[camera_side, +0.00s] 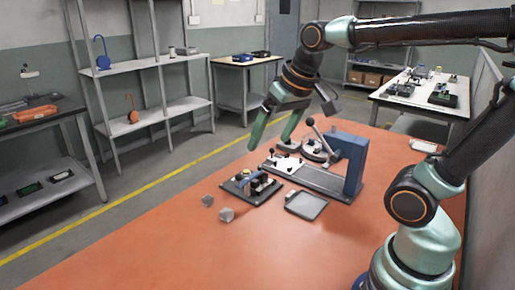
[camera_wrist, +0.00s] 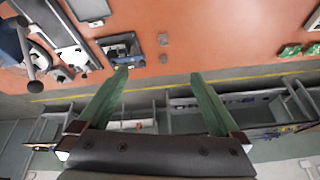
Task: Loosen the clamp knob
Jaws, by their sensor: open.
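My gripper (camera_side: 269,144) is open and empty, its two green fingers angled down above the far edge of the orange table. The fingers also show spread apart in the wrist view (camera_wrist: 160,74). A small dark fixture (camera_side: 251,186) with a light block and black parts sits on the table below the gripper; it also shows in the wrist view (camera_wrist: 121,48). A blue upright press (camera_side: 349,160) on a grey base has a lever (camera_side: 321,132) with a round end. Which part is the clamp knob I cannot tell at this size. My gripper touches none of these.
Two small grey cubes (camera_side: 207,200) (camera_side: 227,214) lie in front of the dark fixture. A grey tray (camera_side: 306,205) lies right of it. A round device (camera_side: 318,150) stands behind. The table's near left is clear. Shelves (camera_side: 150,65) stand beyond the yellow floor line.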

